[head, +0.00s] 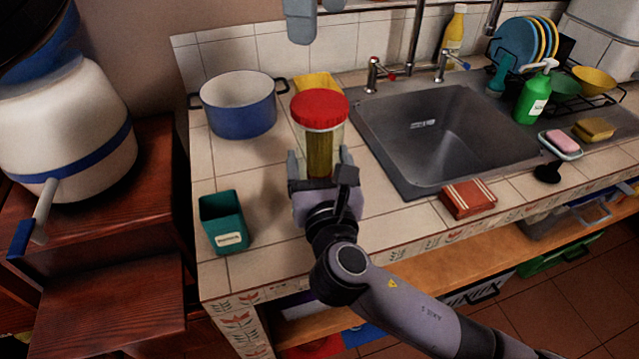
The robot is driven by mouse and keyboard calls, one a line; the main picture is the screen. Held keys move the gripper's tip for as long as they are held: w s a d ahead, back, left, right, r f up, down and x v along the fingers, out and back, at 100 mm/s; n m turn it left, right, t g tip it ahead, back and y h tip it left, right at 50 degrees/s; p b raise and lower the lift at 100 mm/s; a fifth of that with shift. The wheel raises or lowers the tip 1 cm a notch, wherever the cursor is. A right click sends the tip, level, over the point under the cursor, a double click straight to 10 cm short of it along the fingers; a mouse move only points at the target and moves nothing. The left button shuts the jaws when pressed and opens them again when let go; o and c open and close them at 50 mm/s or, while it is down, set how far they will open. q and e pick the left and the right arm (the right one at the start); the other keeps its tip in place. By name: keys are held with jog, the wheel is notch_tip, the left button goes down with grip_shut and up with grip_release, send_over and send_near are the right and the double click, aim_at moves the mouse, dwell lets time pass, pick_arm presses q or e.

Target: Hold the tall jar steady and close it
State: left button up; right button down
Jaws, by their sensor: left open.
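The tall jar (321,153) stands upright on the tiled counter, with clear walls and yellow-green contents. A red lid (319,108) sits on top of it; I cannot tell whether it is fastened. My left gripper (319,172) is low at the near side of the jar, open, with a finger to either side of its lower part. I cannot tell whether the fingers touch it. Part of the jar's base is hidden by the gripper.
A blue pot (238,116) and a yellow item (316,82) stand behind the jar. A teal box (224,222) is at the front left. The sink (440,140) lies to the right, with a red-brown box (468,199) at its front edge. Counter between teal box and jar is clear.

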pick_arm(q)
jog(key=shift+r, duration=0.4)
pick_arm(e)
grip_release()
jog(key=shift+s, duration=0.15)
pick_arm(q)
jog(key=shift+f, duration=0.3)
pick_arm(e)
jog(key=s, duration=0.6)
jog(key=shift+s+d, duration=0.4)
jog(key=shift+d, duration=0.05)
pick_arm(q)
jog(key=shift+s, duration=0.1)
pick_arm(e)
jog(key=shift+s+f, duration=0.1)
